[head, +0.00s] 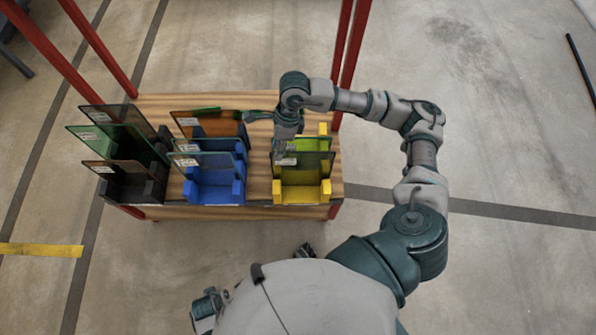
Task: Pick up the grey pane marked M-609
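Coloured panes stand upright in holders on a wooden table. A grey pane (122,120) stands at the back of the black holder on the left. Another greyish pane (205,160) stands at the front of the blue holder (215,188) in the middle. The white labels are too small to read, so I cannot tell which pane is M-609. My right gripper (280,147) hangs over the yellow holder (300,190), close above the label of its front pane (310,161). Its fingers are too small and overlapped to judge opening or contact. My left gripper cannot be made out.
The wooden table (257,180) has narrow bare strips between the holders. Red posts (352,60) rise at its corners. A green pane (90,138) and a brown pane (112,172) share the black holder. An orange pane (190,122) stands behind the blue one. The floor around is clear.

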